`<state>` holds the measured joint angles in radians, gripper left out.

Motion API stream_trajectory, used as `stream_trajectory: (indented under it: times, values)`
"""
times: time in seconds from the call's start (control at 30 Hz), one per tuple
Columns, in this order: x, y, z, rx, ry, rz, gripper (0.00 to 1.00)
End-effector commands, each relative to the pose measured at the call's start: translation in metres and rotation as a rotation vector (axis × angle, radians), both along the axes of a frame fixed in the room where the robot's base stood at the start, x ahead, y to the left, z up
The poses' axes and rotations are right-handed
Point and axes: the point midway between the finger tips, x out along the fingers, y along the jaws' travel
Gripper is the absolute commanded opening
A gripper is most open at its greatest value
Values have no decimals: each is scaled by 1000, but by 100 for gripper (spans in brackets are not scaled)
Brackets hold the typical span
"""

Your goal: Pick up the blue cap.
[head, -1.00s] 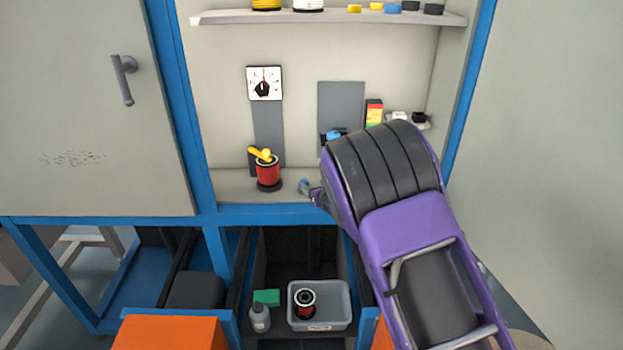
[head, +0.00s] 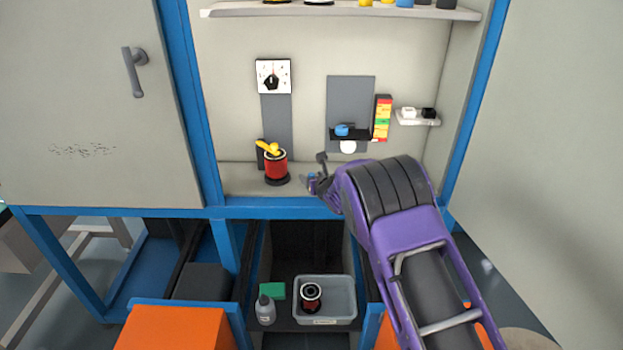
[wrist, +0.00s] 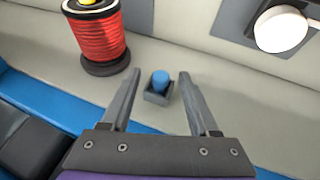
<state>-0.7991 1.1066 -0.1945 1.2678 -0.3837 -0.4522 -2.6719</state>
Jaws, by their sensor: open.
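A small blue cap (wrist: 160,82) sits upright in a little grey holder (wrist: 158,97) on the pale ledge in the wrist view. My gripper (wrist: 160,74) is open, with one finger on each side of the holder and cap. Both fingers look apart from it, and the gap in height is hard to judge. In the head view the blue cap (head: 312,176) is tiny and partly beside my gripper's fingers. Another blue piece (head: 342,129) rests on a black bracket on the back wall. More blue shows on the top shelf (head: 405,3).
A red spool (head: 276,167) with a yellow top stands left of my gripper, and also shows in the wrist view (wrist: 98,38). A white round knob (wrist: 281,29) juts from the wall. A blue frame rail (head: 270,211) borders the ledge. A grey bin (head: 325,300) is below.

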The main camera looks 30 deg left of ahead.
Motion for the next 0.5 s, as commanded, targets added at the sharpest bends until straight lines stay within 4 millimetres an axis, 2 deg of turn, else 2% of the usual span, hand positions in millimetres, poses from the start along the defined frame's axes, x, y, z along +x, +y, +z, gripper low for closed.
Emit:
stream_trajectory:
  times: [0.1, 0.13, 0.43, 0.5]
  values:
    - [0, 0, 0, 0, 0, 0, 61]
    - [0, 0, 0, 0, 0, 0, 58]
    - [0, -1, 0, 0, 0, 0, 4]
    - [0, -1, 0, 0, 0, 0, 0]
